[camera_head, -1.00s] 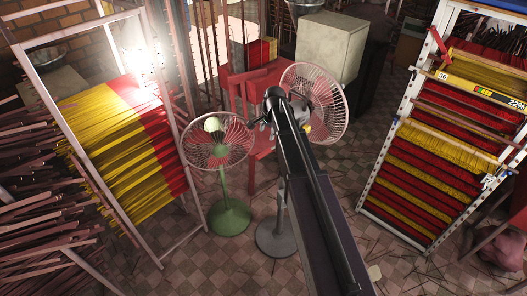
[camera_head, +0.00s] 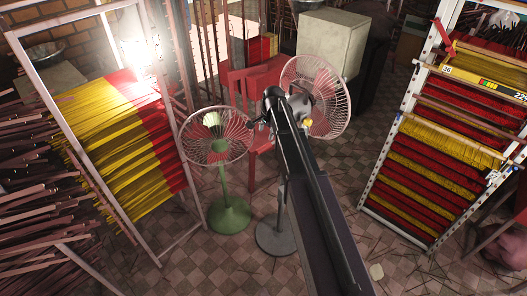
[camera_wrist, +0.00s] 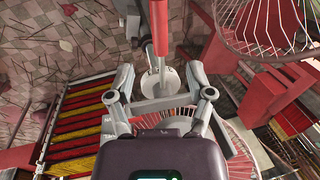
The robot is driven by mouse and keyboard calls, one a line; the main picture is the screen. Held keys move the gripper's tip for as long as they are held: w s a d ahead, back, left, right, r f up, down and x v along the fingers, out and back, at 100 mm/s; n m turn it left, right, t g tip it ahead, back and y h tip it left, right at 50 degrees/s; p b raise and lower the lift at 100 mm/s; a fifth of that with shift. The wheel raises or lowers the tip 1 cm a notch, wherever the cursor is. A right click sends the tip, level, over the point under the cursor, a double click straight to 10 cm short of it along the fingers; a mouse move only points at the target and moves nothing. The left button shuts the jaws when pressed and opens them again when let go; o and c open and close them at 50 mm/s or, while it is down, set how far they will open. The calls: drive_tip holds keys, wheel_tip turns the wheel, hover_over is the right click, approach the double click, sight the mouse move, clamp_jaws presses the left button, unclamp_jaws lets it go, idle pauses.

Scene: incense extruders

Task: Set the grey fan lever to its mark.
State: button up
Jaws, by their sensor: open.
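The grey fan has a pink-red cage (camera_head: 335,92) and a round grey base (camera_head: 277,238); it stands near the middle of the head view. My arm passes in front of it and hides part of its hub and pole. A small yellow piece (camera_head: 307,122) shows beside my arm near the hub; I cannot tell whether it belongs to the lever. The lever and its mark are not clearly visible. My gripper (camera_wrist: 160,88) is open in the wrist view, with nothing seen held between its fingers. In the head view its end is mostly hidden by my arm.
A green fan (camera_head: 230,213) stands just left. A rack of yellow and red sticks (camera_head: 115,140) is at left, another rack (camera_head: 425,165) at right. A red chair (camera_head: 240,83) and pale cabinet (camera_head: 331,43) stand behind. The tiled floor front centre is mostly bare.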

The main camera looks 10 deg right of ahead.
sight(263, 148)
drive_tip(key=shift+w+a+f+b, duration=0.15)
drive_tip(key=shift+w+f+b, duration=0.15)
drive_tip(key=shift+f+b, duration=1.3)
drive_tip(key=shift+w+a+f+b, duration=0.2)
drive_tip(key=shift+w+f+b, duration=0.05)
drive_tip(key=shift+f+b, duration=1.3)
drive_tip(key=shift+w+a+f+b, duration=0.15)
drive_tip(key=shift+w+f+b, duration=0.15)
drive_tip(key=shift+f+b, duration=1.3)
drive_tip(key=shift+f, duration=0.15)
clamp_jaws()
